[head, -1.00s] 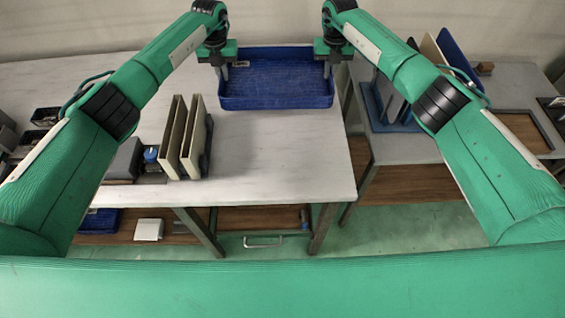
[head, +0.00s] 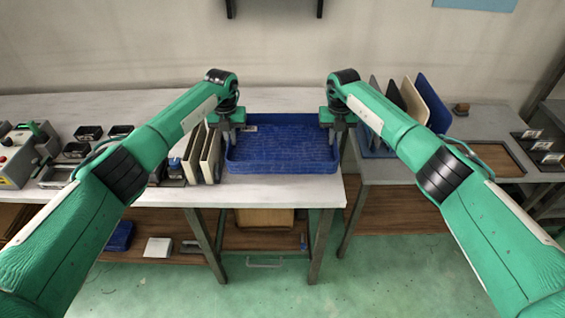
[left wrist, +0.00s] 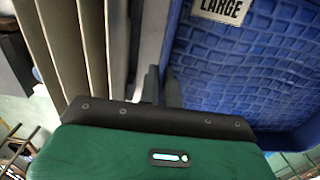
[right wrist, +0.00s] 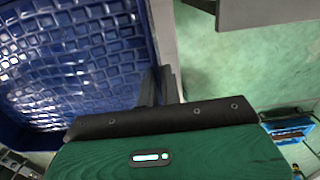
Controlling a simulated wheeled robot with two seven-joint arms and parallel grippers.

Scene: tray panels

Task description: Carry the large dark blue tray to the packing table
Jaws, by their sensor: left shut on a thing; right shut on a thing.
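The large dark blue tray (head: 283,152) is empty and looks level at the right end of the left grey-topped table. My left gripper (head: 230,136) is shut on its left wall, and my right gripper (head: 334,134) is shut on its right wall. In the left wrist view the tray (left wrist: 235,65) carries a label reading LARGE. In the right wrist view the tray (right wrist: 80,50) fills the left side, with green floor beyond it. The head view does not clearly show whether the tray's underside touches the tabletop.
The grey-topped table (head: 275,193) has upright beige panels (head: 202,152) close to the tray's left side. A second table (head: 480,120) at right bears a blue rack with upright panels (head: 430,100) and a brown inset. Green floor in front is clear.

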